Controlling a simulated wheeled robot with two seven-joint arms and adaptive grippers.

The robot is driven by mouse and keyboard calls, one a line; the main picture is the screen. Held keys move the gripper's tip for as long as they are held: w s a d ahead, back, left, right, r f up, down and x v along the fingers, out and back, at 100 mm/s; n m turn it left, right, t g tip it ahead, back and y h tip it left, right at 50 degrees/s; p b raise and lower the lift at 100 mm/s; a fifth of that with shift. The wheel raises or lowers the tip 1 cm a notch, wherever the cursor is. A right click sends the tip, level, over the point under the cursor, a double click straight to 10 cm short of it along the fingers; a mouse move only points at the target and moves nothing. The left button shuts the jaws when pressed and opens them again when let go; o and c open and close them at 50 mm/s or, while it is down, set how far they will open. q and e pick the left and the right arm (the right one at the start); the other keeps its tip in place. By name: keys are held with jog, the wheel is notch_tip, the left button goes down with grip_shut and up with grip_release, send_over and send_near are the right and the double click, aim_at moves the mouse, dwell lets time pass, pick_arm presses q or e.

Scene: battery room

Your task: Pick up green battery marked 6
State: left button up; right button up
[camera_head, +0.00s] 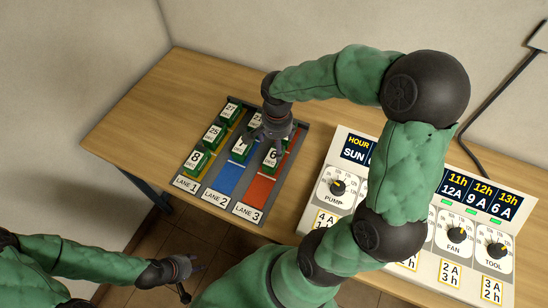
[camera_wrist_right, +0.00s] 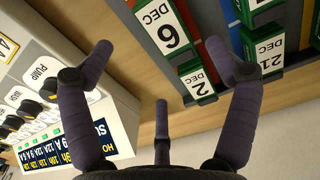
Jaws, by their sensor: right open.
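The green battery marked 6 (camera_head: 272,156) has a white DEC label and lies in the red lane 3 of the lane board (camera_head: 236,212). In the right wrist view, battery 6 (camera_wrist_right: 166,28) is at the top, between the directions of two spread fingers. My right gripper (camera_head: 272,135) is open and empty above the lanes, close to battery 6 and partly covering the batteries behind it. Its dark fingers (camera_wrist_right: 160,68) show apart in the wrist view. My left gripper (camera_head: 190,277) is away from the board at the lower left, fingers spread, holding nothing visible.
Battery 2 (camera_wrist_right: 198,82) sits beside battery 6, and battery 21 (camera_wrist_right: 270,55) is in the neighbouring lane. Lane 1 holds batteries 27 (camera_head: 231,110), 25 (camera_head: 214,134) and 8 (camera_head: 196,160). A control panel (camera_head: 440,262) with dials stands to the right. The table's left part (camera_head: 150,125) is clear.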

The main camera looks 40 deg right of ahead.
aim_at(274, 159)
notch_tip(274, 159, down, 4)
jog(key=shift+r+b, duration=0.1)
jog(key=shift+b, duration=0.3)
jog(key=shift+w+d+f+b, duration=0.1)
jog(key=shift+f+b, duration=0.35)
jog(key=shift+f, duration=1.05)
jog(key=shift+w+f+b, duration=0.1)
jog(key=shift+f+b, duration=0.35)
jog(key=shift+f, duration=1.05)
jog(key=shift+r, duration=0.1)
jog(key=c, duration=1.8)
